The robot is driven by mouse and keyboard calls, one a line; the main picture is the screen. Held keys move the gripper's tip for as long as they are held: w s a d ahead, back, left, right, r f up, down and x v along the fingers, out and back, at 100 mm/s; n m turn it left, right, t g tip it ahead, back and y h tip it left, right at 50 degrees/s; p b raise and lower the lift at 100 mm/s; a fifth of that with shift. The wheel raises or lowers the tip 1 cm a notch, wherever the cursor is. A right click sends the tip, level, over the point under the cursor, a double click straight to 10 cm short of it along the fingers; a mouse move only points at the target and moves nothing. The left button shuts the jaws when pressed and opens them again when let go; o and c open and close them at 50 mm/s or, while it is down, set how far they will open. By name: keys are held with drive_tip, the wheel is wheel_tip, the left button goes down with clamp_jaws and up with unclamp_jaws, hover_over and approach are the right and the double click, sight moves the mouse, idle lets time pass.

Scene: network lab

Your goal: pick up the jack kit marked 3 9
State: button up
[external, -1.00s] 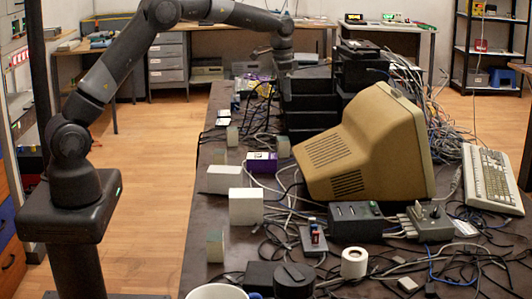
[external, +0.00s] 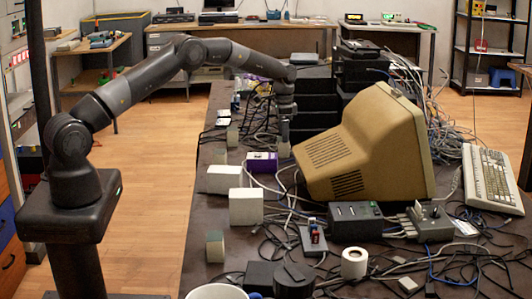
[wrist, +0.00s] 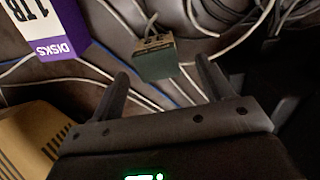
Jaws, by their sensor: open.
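My gripper (wrist: 162,70) is open and empty in the wrist view, one finger on each side of the picture's middle. A small box (wrist: 157,60) with a dark green face lies just beyond and between the fingertips, not held. Its marking cannot be read, so I cannot tell whether it is the jack kit marked 3 9. In the external view my gripper (external: 286,126) points down close above a small pale block (external: 284,149), which appears to be the same box. Similar small blocks stand farther left on the table (external: 198,277), one at the near edge (external: 215,246); their marks are unreadable.
A purple and white box (wrist: 52,30) reading DISKS and 1TB is left of the fingers. The beige monitor (external: 375,145) stands close right of my gripper. Black trays (external: 308,103) stand behind it. Loose cables cross the table around the box.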

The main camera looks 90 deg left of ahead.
sight(283, 145)
wheel_tip(283, 145, down, 5)
drive_tip(key=shift+d+f, duration=0.15)
drive_tip(key=shift+f, duration=0.05)
drive_tip(key=c, duration=1.1)
drive_tip(key=shift+r, duration=0.15)
